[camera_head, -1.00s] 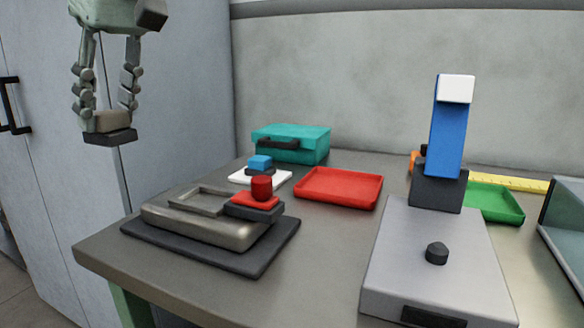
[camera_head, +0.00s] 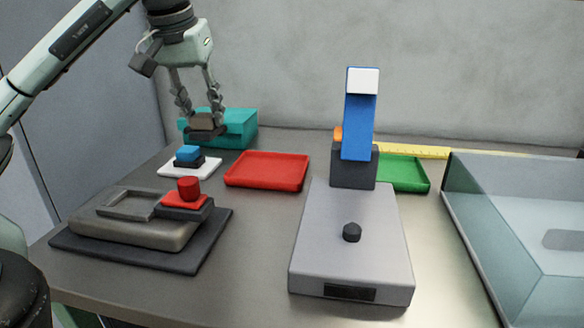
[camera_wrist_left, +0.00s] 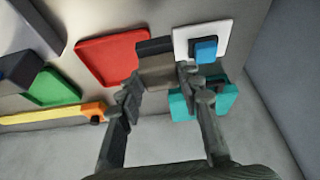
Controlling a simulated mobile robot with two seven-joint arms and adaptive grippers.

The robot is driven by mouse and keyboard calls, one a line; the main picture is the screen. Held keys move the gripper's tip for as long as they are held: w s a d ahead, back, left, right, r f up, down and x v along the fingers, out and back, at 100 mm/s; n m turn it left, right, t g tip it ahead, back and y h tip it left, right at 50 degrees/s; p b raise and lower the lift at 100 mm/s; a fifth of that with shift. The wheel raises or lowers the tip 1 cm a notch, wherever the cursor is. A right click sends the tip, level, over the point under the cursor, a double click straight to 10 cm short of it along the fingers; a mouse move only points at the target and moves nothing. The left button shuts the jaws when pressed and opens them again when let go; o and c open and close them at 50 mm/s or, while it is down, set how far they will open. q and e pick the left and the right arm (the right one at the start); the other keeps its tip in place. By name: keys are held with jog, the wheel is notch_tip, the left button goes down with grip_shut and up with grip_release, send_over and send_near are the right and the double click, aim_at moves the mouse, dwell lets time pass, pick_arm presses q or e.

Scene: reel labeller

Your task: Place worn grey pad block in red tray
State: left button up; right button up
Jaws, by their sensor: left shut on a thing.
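My left gripper (camera_head: 205,122) is shut on the worn grey pad block (camera_head: 206,130), a brownish-grey block with a dark lower layer. It hangs in the air in front of the teal case, left of the red tray. In the left wrist view the block (camera_wrist_left: 157,70) sits between the fingertips (camera_wrist_left: 160,80). The red tray (camera_head: 267,171) lies empty on the table; it also shows in the left wrist view (camera_wrist_left: 108,57), beside the held block. My right gripper is not in view.
A white mat (camera_head: 207,171) with a blue-topped block (camera_head: 188,152) is below the gripper. A grey fixture (camera_head: 140,228) with a red-knobbed piece (camera_head: 190,188) stands in front. A grey machine with a blue post (camera_head: 357,128), a green tray (camera_head: 405,173) and a clear bin (camera_head: 500,220) are right.

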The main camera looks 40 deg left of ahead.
pick_arm(q)
jog(key=shift+m, duration=0.3)
jog(key=w+d+f, duration=0.1)
jog(key=w+f, duration=0.1)
jog(key=w, duration=0.2)
jog(key=w+d+f, duration=0.1)
jog(key=w+f, duration=0.1)
jog(key=w, duration=0.2)
jog(key=w+d+f+p, duration=0.1)
jog(key=w+d+f, duration=0.1)
jog(key=w, duration=0.1)
jog(key=shift+w+d+f, duration=0.1)
jog(key=shift+w+f, duration=0.25)
jog(key=shift+w, duration=0.05)
notch_tip(320, 180, down, 3)
jog(key=shift+f, duration=0.6)
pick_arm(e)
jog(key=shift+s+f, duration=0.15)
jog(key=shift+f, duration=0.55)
pick_arm(q)
jog(key=o, duration=0.7)
jog(key=shift+f, duration=0.15)
jog(key=o, duration=0.5)
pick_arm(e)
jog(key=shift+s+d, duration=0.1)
